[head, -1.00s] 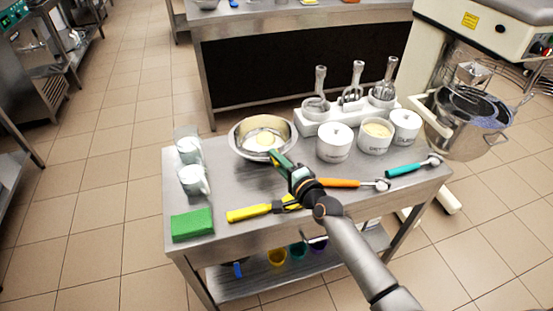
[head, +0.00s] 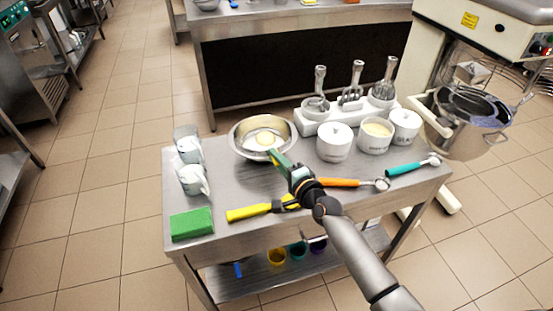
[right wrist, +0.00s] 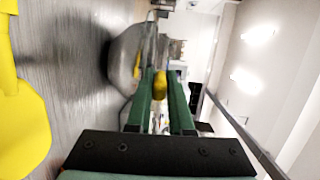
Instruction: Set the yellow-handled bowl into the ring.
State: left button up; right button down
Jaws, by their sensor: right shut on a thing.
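A shallow steel bowl (head: 241,144) stands on the near steel table, with something pale and yellowish in it. My right gripper (head: 277,158) is at its near rim. In the right wrist view, the green fingers (right wrist: 160,90) are shut on a small yellow piece (right wrist: 159,82), seemingly the bowl's handle, beside the blurred grey bowl (right wrist: 124,55). In the head view my gripper hides this handle. I cannot make out a separate ring with certainty; the mixer at right has a cream yoke (head: 431,112) around a steel bowl (head: 455,138). My left gripper is not in view.
Yellow (head: 248,212), orange (head: 340,182) and teal (head: 405,170) handled tools lie on the table's near side. White canisters (head: 333,145) and a whisk stand (head: 345,122) are right of the bowl. Glass jugs (head: 192,180) and a green sponge (head: 191,224) stand left.

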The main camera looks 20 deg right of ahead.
jog(key=shift+s+f, duration=0.1)
jog(key=shift+f, duration=0.6)
jog(key=c, duration=0.7)
grip_release()
jog(key=shift+r, duration=0.1)
jog(key=shift+f, duration=0.25)
jog(key=v, duration=1.2)
jog(key=shift+r, duration=0.4)
jog(key=shift+s+d+f, duration=0.1)
jog(key=s+a+f+n+g+h, duration=0.2)
jog(key=s+f+n+g, duration=0.4)
jog(key=s+f+n, duration=1.1)
jog(key=s+f, duration=0.1)
jog(key=s, duration=0.1)
jog(key=shift+s+g, duration=0.3)
jog(key=shift+g, duration=0.1)
